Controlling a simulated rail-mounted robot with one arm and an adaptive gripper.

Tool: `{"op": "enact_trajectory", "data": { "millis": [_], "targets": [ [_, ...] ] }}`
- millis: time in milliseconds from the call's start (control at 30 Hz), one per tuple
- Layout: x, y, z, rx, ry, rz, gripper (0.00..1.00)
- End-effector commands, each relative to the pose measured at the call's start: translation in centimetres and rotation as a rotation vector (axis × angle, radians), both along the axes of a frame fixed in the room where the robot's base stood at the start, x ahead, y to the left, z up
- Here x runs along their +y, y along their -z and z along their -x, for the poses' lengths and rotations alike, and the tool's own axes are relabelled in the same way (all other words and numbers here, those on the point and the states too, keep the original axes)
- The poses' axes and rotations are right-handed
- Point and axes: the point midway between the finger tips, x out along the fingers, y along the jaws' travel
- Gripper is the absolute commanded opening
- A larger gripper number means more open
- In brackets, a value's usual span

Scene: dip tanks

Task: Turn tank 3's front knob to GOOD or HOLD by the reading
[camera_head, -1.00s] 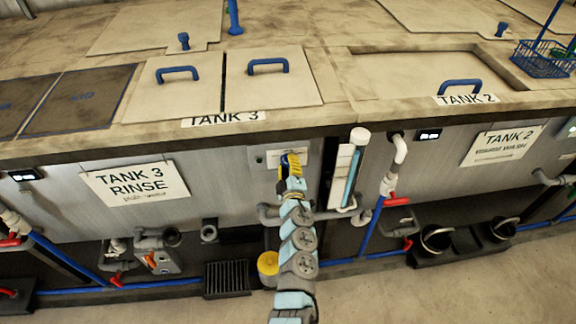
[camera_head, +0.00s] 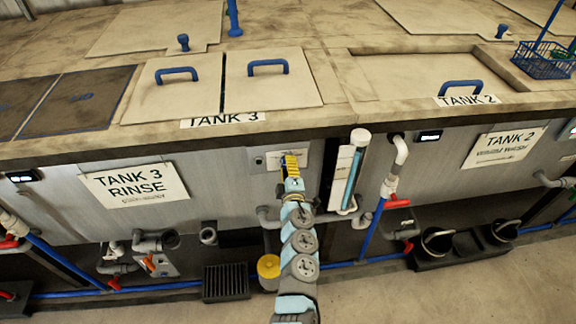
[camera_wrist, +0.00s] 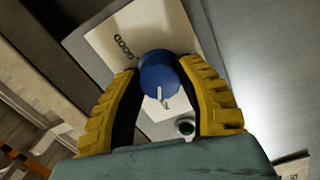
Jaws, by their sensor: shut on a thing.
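The blue knob (camera_wrist: 158,75) is between my gripper's yellow fingers in the wrist view. My gripper (camera_wrist: 164,72) is shut on it, one finger on each side. The knob's white pointer mark faces down in that picture, away from the word GOOD on the pale label plate (camera_wrist: 122,42). Other lettering below the knob is mostly hidden. In the head view, my gripper (camera_head: 290,165) is at the front plate (camera_head: 303,152) under the tank 3 edge and hides the knob. The TANK 3 RINSE sign (camera_head: 135,186) hangs to its left.
A sight tube with blue fill (camera_head: 353,180) stands close to the right of my gripper. A small display (camera_head: 22,176) is at the far left, too small to read. Pipes with red-handled valves (camera_head: 397,201) run along the front. A small dark round fitting (camera_wrist: 186,127) sits below the knob.

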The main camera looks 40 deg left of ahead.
Motion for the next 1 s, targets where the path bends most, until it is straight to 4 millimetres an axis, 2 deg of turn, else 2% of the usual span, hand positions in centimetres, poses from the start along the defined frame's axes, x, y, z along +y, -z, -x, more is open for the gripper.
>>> {"op": "enact_trajectory", "data": {
  "millis": [33,67,133,567,1000],
  "targets": [
    [0.0,0.1,0.0,0.000,0.000,0.001,0.03],
    [0.0,0.1,0.0,0.000,0.000,0.001,0.47],
    [0.0,0.1,0.0,0.001,0.000,0.001,0.68],
    [-0.3,0.1,0.2,0.000,0.001,0.002,0.68],
    [-3.0,0.3,2.6,0.000,0.001,0.005,0.68]
  ]
}}
